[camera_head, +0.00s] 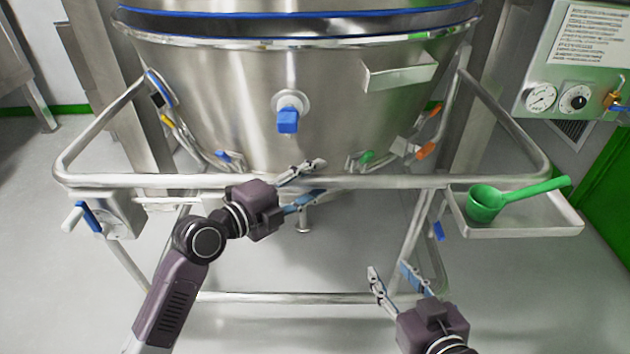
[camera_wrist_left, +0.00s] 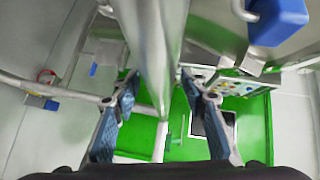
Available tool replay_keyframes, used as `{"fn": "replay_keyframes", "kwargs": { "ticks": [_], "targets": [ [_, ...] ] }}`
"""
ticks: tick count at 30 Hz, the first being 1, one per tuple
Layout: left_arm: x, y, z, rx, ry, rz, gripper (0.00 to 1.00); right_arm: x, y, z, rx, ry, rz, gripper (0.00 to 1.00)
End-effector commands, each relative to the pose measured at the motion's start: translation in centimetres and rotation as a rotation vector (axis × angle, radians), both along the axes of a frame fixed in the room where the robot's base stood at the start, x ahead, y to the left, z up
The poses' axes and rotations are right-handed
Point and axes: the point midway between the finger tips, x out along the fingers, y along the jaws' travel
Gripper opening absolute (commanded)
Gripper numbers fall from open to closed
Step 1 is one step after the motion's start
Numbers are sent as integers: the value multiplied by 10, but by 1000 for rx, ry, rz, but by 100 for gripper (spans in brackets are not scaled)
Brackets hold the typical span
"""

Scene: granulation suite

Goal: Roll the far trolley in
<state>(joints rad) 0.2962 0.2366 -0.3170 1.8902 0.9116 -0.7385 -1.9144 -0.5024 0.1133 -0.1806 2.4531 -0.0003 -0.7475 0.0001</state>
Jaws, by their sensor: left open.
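One trolley is in view, with a tubular steel frame and a front handle rail (camera_head: 400,181). It stands under a large steel vessel (camera_head: 225,100); I cannot tell whether it carries it. My left gripper (camera_head: 318,180) is open at the middle of the rail, one finger above it and one below. In the left wrist view the rail (camera_wrist_left: 155,35) passes between the open fingers (camera_wrist_left: 160,78), with no clear grip on it. My right gripper (camera_head: 390,270) is open and empty, in front of and below the rail. The trolley's wheels are not clearly seen.
A side tray (camera_head: 520,228) at the right of the frame holds a green scoop (camera_head: 487,203). A blue-handled valve (camera_head: 288,118) sticks out of the vessel above the rail. A gauge panel (camera_head: 575,70) is at the upper right. The floor in front is clear.

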Motion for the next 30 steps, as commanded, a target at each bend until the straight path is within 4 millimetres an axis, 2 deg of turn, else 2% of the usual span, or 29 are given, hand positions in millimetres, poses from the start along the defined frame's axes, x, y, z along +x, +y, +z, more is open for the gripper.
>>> {"fn": "replay_keyframes", "kwargs": {
  "ticks": [10, 21, 30],
  "targets": [
    [2, -3, -1, 0, 1, -1, 40, 1, 1, 2, 3, -11, 1, 40],
    [2, -3, -1, 1, 1, -1, 0, 1, 1, 2, 2, -10, 1, 40],
    [2, -3, -2, 2, 2, -1, 0, 1, 1, 1, 2, -10, 1, 40]
  ]
}}
